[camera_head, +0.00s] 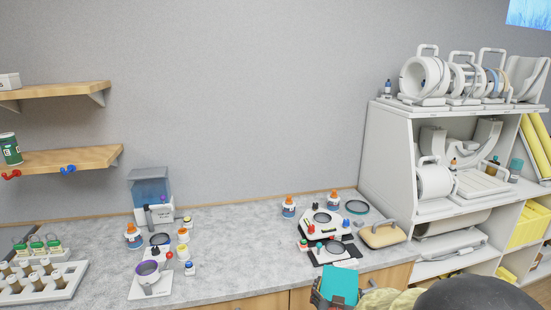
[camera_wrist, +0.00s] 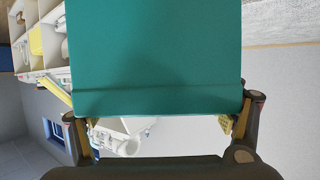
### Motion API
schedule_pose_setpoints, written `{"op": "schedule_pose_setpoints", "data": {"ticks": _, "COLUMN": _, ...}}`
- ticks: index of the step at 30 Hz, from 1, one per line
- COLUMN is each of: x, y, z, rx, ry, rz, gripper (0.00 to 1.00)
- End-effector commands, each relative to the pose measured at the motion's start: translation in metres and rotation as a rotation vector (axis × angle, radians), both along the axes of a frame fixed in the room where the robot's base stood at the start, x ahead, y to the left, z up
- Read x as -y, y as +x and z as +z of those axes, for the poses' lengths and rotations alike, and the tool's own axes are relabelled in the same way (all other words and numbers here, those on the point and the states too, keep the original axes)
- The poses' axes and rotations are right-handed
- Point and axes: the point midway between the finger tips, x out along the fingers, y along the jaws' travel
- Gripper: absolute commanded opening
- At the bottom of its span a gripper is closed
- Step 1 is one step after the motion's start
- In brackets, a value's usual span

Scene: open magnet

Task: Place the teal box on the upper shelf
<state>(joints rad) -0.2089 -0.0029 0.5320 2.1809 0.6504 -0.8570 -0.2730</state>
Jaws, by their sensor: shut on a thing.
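The teal box (camera_head: 340,285) is at the bottom of the head view, in front of the counter's front edge. It fills the upper middle of the wrist view (camera_wrist: 155,60). My gripper (camera_wrist: 160,118) is shut on the box, with a finger at each side of its near end. In the head view my gripper (camera_head: 344,292) is partly hidden by the box and my arm. The upper wooden shelf (camera_head: 60,90) is on the wall at the far left, well away from the box, with a white box (camera_head: 9,81) at its left end.
A lower wooden shelf (camera_head: 85,157) holds a green can (camera_head: 10,149) and has red and blue hooks. The counter (camera_head: 235,250) carries bottles, trays and a blue-tinted container (camera_head: 151,188). A white rack (camera_head: 385,150) full of equipment stands right. The wall between is clear.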

Motion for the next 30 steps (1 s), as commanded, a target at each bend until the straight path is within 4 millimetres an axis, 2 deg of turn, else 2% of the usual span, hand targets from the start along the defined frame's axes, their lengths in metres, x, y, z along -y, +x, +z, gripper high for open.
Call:
{"op": "schedule_pose_setpoints", "data": {"ticks": 7, "x": -0.008, "y": 0.012, "z": 0.028, "rx": 0.005, "ry": 0.001, "rz": 0.032, "gripper": 0.43}}
{"op": "schedule_pose_setpoints", "data": {"ticks": 12, "x": -0.020, "y": 0.013, "z": 0.022, "rx": 0.001, "ry": -0.001, "rz": 0.095, "gripper": 0.43}}
{"op": "schedule_pose_setpoints", "data": {"ticks": 17, "x": -0.026, "y": 0.010, "z": 0.008, "rx": -0.001, "ry": -0.001, "rz": 0.145, "gripper": 0.43}}
{"op": "schedule_pose_setpoints", "data": {"ticks": 20, "x": -0.030, "y": 0.007, "z": -0.005, "rx": -0.002, "ry": -0.002, "rz": 0.183, "gripper": 0.43}}
{"op": "schedule_pose_setpoints", "data": {"ticks": 23, "x": -0.033, "y": -0.001, "z": -0.028, "rx": -0.007, "ry": -0.001, "rz": 0.228, "gripper": 0.43}}
{"op": "schedule_pose_setpoints", "data": {"ticks": 30, "x": -0.030, "y": -0.049, "z": -0.125, "rx": -0.010, "ry": 0.004, "rz": 0.342, "gripper": 0.43}}
